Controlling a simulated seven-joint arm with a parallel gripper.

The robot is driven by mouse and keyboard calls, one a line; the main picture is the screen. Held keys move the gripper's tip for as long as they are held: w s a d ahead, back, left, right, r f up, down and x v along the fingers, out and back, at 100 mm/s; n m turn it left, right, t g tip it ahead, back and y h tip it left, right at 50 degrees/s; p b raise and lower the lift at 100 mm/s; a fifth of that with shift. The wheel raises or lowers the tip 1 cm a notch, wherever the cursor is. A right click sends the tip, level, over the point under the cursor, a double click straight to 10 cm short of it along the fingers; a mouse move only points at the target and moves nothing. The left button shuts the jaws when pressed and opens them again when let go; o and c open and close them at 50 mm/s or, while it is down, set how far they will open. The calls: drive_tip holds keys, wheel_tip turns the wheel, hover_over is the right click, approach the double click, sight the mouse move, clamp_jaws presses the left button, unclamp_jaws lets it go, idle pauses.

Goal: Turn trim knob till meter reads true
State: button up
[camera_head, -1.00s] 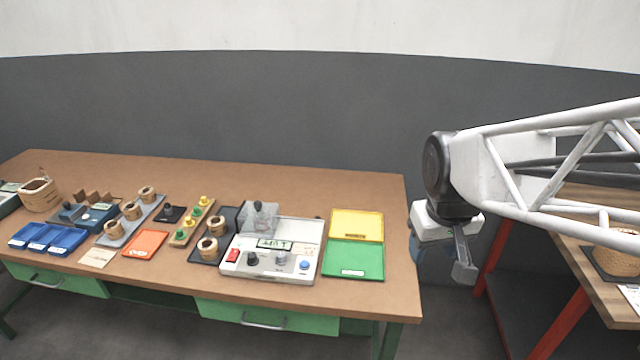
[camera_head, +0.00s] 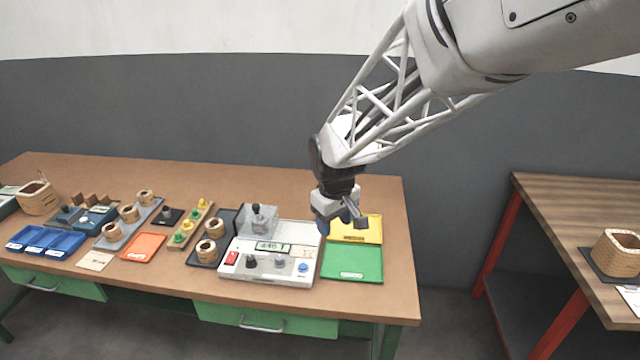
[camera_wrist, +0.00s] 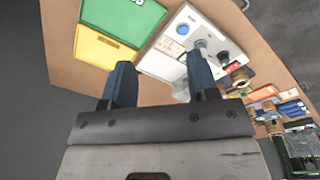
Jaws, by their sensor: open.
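The white meter box (camera_head: 232,268) sits on the brown workbench in the head view, with a lit display (camera_head: 272,246) whose digits are too small to read surely. Its front panel carries a red switch (camera_head: 231,258), a dark knob (camera_head: 251,261), a grey knob (camera_head: 280,262) and a blue button (camera_head: 303,267). I cannot tell which knob is the trim knob. My gripper (camera_head: 340,222) is open and empty, above the yellow tray to the right of the box. In the wrist view the meter box (camera_wrist: 176,70) lies beyond my open fingers (camera_wrist: 164,88).
A yellow tray (camera_head: 368,224) and a green tray (camera_head: 352,262) lie right of the box. A second table (camera_head: 560,200) is at right.

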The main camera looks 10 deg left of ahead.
sight(279, 257)
drive_tip(key=w+a+f+n, duration=0.1)
drive_tip(key=a+f, duration=0.2)
drive_tip(key=a, duration=0.2)
drive_tip(key=w+a+f+n, duration=0.1)
drive_tip(key=w+a+f, duration=0.1)
drive_tip(key=a+f, duration=0.2)
drive_tip(key=w+a+f+n, duration=0.1)
drive_tip(key=w+a+f, duration=0.1)
drive_tip(key=a+f, duration=0.2)
drive_tip(key=shift+a+f+n+g, duration=0.15)
drive_tip(key=shift+a+n+g, duration=0.2)
drive_tip(key=shift+a, duration=1.05)
drive_tip(key=shift+f, duration=0.1)
drive_tip(key=shift+d+f, duration=0.15)
drive_tip(key=shift+f, duration=3.65)
drive_tip(key=c, duration=0.9)
